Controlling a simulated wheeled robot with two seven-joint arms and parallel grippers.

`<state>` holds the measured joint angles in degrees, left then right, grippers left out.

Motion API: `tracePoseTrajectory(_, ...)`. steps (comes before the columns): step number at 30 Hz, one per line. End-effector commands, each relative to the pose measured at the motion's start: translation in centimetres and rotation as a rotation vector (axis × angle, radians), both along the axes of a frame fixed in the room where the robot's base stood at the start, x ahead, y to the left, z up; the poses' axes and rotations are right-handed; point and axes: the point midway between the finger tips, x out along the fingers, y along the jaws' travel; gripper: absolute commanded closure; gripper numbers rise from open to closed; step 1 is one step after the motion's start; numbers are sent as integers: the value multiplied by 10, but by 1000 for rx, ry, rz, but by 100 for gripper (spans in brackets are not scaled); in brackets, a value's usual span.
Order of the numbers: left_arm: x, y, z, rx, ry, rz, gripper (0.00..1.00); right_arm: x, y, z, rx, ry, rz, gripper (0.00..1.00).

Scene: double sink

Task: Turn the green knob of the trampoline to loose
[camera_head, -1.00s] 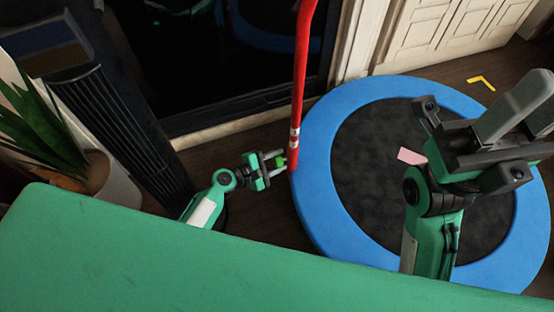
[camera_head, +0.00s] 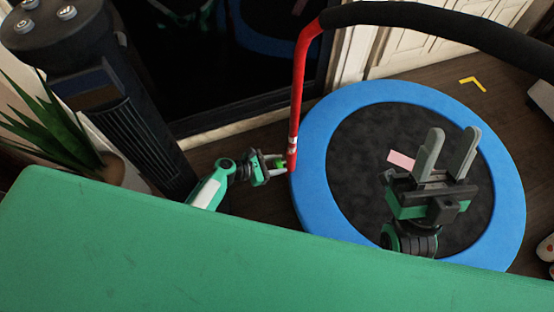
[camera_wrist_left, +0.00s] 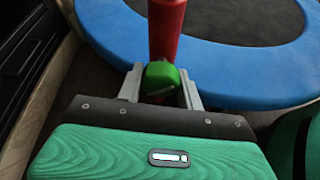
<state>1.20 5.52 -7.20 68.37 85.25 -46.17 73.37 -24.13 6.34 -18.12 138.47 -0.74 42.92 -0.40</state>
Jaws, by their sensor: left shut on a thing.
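The trampoline (camera_head: 312,205) has a blue padded rim and a dark round mat. A red post (camera_head: 297,105) rises at its left edge and joins a black padded handlebar (camera_head: 430,18). The green knob (camera_head: 281,163) sits low on the post's left side. My left gripper (camera_head: 277,163) is at the knob. In the left wrist view the knob (camera_wrist_left: 160,77) lies between the two fingers of my left gripper (camera_wrist_left: 160,90), which is shut on it, with the red post (camera_wrist_left: 165,28) just behind. My right gripper (camera_head: 446,152) is raised above the trampoline, fingers apart, empty.
A dark tower-shaped appliance (camera_head: 120,110) and a potted plant (camera_head: 60,135) stand at the left. A dark glass panel (camera_head: 190,70) is behind.

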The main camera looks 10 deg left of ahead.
Motion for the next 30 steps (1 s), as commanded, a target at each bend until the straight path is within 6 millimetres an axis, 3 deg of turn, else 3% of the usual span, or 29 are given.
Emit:
tracePoseTrajectory(6,2,0,4,-71,111,3,86,34,20,-39,-76,347,39,64)
tracePoseTrajectory(12,2,0,4,-142,223,3,86,49,36,-84,-140,619,77,64)
tracePoseTrajectory(21,3,0,3,-278,439,4,86,45,56,-149,-226,959,135,64)
tracePoseTrajectory(30,2,0,1,-403,636,4,86,39,62,-173,-258,1073,156,64)
